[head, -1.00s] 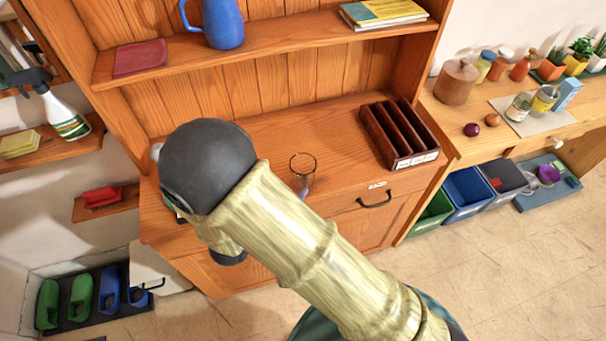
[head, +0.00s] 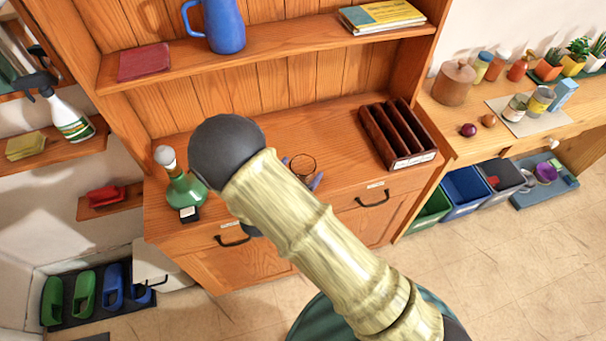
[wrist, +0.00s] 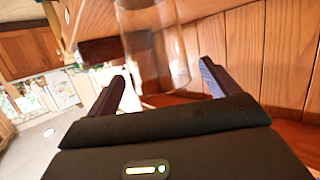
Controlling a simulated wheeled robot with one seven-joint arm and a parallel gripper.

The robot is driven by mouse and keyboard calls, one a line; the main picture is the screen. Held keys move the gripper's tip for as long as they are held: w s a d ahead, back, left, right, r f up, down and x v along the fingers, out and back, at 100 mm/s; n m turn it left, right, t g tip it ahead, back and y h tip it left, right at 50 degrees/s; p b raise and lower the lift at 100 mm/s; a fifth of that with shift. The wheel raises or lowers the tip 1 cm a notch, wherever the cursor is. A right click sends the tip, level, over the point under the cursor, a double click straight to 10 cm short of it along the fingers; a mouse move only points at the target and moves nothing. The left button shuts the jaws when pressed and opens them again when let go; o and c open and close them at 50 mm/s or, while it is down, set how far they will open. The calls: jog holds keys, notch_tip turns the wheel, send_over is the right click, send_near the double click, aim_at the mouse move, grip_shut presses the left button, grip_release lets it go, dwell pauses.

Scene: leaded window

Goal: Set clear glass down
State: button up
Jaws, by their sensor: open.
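The clear glass (head: 303,163) is on the wooden cabinet's counter, left of the dark slotted rack; its lower part is partly hidden by my arm and gripper. My gripper (head: 301,172) is open, with bluish fingertips showing on either side of the glass. In the wrist view the glass (wrist: 155,45) is a see-through cylinder between and just beyond the spread fingers of my gripper (wrist: 163,74). A gap shows between the glass and the right finger; contact on the left is unclear.
A green flask (head: 184,190) with a pale stopper stands at the counter's left end. The dark rack (head: 398,135) stands to the right. A shelf above holds a blue jug (head: 222,27), a red book (head: 145,60) and stacked books (head: 383,15). Counter behind the glass is bare.

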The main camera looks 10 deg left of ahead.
jog(key=shift+x, duration=1.2)
jog(key=shift+s, duration=0.1)
jog(key=c, duration=1.7)
jog(key=shift+o, duration=0.2)
jog(key=shift+r, duration=0.15)
notch_tip(320, 180, up, 10)
jog(key=b, duration=0.1)
